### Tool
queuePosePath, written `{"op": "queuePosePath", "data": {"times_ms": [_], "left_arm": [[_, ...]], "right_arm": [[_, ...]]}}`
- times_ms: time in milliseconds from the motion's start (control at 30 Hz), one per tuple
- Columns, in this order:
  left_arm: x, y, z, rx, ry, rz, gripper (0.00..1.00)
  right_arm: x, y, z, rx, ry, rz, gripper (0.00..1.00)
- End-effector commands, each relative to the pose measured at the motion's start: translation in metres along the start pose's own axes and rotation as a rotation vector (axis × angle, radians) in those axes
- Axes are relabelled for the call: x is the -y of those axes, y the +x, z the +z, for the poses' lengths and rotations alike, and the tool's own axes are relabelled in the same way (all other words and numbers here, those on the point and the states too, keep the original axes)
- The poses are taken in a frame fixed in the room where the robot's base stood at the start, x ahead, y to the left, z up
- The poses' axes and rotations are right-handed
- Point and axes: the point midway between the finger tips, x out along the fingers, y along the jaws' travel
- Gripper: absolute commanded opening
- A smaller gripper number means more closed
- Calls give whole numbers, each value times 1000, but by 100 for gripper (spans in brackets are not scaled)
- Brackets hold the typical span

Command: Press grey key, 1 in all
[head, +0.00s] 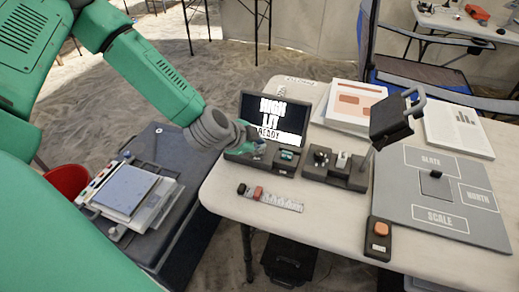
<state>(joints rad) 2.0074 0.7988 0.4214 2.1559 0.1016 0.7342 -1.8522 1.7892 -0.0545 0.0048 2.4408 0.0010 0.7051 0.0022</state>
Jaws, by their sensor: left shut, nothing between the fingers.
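A dark console with a screen (273,118) reading "HIGH LIT READY" stands near the table's left edge. A teal key (287,155) shows on the right of its base. My left gripper (249,149) is shut and empty, its fingertips over the left part of that base. I cannot tell whether they touch it. They cover that part, and I cannot make out a grey key there. My right gripper is out of view.
A dark block with small pieces (336,168) stands right of the console. A scale bar (275,200), an orange-button box (380,238) and a grey labelled board (440,197) lie on the table (320,222).

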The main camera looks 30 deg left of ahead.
Motion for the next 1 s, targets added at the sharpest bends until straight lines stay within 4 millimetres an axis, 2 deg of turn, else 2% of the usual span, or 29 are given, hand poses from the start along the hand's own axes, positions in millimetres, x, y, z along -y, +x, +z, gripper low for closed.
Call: {"op": "queuePosePath", "data": {"times_ms": [1000], "left_arm": [[-5,6,4,1,0,0,0]], "right_arm": [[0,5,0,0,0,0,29]]}}
